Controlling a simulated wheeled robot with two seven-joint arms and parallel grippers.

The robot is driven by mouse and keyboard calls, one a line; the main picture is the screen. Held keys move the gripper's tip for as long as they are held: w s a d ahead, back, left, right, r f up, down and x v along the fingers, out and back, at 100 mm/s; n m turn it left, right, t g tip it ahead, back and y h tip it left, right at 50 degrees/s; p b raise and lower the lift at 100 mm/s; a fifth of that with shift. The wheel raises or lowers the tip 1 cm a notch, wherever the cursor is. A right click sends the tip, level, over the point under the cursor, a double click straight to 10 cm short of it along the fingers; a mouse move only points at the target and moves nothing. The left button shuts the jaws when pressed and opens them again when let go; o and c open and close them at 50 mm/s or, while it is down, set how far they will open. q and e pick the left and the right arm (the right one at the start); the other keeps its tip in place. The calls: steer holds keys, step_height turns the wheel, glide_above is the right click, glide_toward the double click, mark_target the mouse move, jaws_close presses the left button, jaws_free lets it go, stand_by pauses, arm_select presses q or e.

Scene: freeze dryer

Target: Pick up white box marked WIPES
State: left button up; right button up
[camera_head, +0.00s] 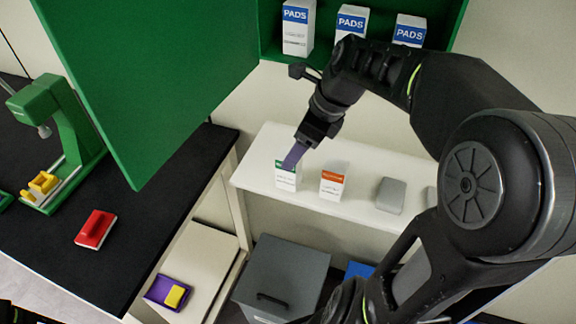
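Two small white boxes stand on a white shelf (252,176). One has a green top band (286,182), the other an orange-red band (332,186). Their small print is too small to read, so I cannot tell which is marked WIPES. My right gripper (292,160) reaches down from above at the green-banded box, and its purplish finger overlaps the box's top and hides part of the band. I cannot tell whether it touches or grips the box, which stands upright on the shelf. My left gripper is not in view.
A grey rounded object (391,195) sits on the shelf to the right. White PADS boxes (298,28) stand in a green cabinet above, its open door (150,80) to the left. A black counter (150,215) bears a red block (95,229) and green device (75,125). A grey bin (283,275) stands below.

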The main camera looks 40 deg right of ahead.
mark_target(290, 181)
steer(key=shift+x, duration=1.3)
steer(key=p+x, duration=0.1)
steer(key=x, duration=0.4)
steer(key=shift+f, duration=0.1)
steer(key=shift+c, duration=0.3)
steer(key=c, duration=1.4)
